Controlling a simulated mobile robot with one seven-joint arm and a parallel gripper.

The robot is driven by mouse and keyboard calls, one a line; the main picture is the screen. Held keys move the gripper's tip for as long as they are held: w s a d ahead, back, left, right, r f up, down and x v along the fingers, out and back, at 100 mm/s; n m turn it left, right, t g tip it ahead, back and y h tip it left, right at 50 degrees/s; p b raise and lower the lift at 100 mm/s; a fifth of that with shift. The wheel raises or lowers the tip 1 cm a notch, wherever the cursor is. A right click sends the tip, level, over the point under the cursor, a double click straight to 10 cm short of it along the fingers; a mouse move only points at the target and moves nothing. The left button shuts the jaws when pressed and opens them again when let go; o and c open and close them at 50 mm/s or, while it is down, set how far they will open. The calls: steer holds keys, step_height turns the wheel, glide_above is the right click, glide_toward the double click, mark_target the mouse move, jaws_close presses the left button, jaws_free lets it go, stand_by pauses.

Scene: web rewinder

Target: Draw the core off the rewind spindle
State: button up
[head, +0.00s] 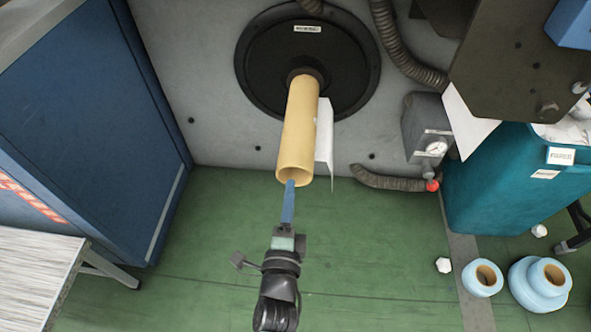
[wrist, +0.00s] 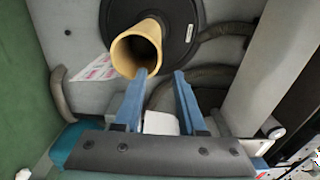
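The core (head: 299,125) is a tan, hollow tube on the rewind spindle, against a round black disc (head: 258,60) on the grey machine wall. Its open end faces me, and it also shows in the wrist view (wrist: 152,28). The spindle inside is mostly hidden by the core; a dark hub (head: 308,71) shows at the core's far end. My gripper (head: 290,184) has blue fingers pointing at the core's open mouth. In the wrist view my gripper (wrist: 162,73) is open, with the left fingertip overlapping the rim's lower right. I cannot tell whether it touches or enters the mouth.
A white sheet (head: 324,140) hangs right of the core. A gauge box (head: 428,128) and grey hoses (head: 392,182) are on the wall to the right. A blue cabinet (head: 90,110) stands left, a teal bin (head: 500,180) right. Light-blue rolls (head: 482,279) lie on the green floor.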

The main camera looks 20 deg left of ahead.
mark_target(295, 159)
steer(key=shift+b+x, duration=1.2)
steer(key=shift+x, duration=3.85)
jaws_close()
